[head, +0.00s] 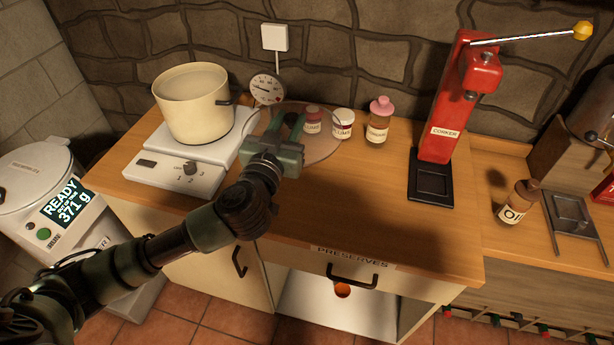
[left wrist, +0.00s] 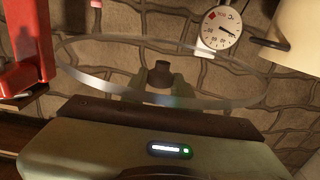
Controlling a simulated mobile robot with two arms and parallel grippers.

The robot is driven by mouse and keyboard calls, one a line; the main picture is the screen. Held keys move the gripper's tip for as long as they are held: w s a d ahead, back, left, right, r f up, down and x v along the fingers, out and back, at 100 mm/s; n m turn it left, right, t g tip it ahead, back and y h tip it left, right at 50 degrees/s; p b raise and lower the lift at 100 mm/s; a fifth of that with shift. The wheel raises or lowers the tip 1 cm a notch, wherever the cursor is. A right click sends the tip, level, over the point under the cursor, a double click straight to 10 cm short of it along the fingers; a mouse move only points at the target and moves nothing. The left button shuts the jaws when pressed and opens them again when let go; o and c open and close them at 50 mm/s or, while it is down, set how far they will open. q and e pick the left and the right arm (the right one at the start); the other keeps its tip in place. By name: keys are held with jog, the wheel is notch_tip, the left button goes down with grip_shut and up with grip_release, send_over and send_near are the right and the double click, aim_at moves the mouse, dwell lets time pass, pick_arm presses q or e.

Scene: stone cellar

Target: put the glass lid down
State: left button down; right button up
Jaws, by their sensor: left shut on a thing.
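The glass lid (head: 322,152) is a clear round disc with a thin rim, seen above the wooden counter to the right of the cooker. My left gripper (head: 287,130) is shut on its dark knob. In the left wrist view the lid (left wrist: 88,80) spans the picture and the fingers of the gripper (left wrist: 160,88) stand on both sides of the knob. Whether the lid touches the counter I cannot tell. A cream pot (head: 194,110) stands uncovered on the white cooker (head: 160,178), left of the lid. My right gripper is not in view.
Jars (head: 342,124) and a pink-topped bottle (head: 379,122) stand at the back; one jar shows through the lid. A dial gauge (head: 267,88) is behind the gripper. A red corker (head: 452,110) stands at right. The front middle of the counter (head: 350,215) is clear.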

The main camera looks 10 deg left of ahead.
pick_arm(q)
notch_tip(320, 180, down, 14)
jog(key=b, duration=0.4)
jog(key=shift+f+b, duration=0.95)
jog(key=shift+f, duration=1.7)
jog(key=c, duration=1.1)
grip_release()
jog(key=shift+f, duration=0.1)
jog(key=shift+s, duration=0.15)
jog(key=s, duration=1.1)
jog(key=shift+s+a, duration=0.2)
jog(key=shift+s, duration=0.2)
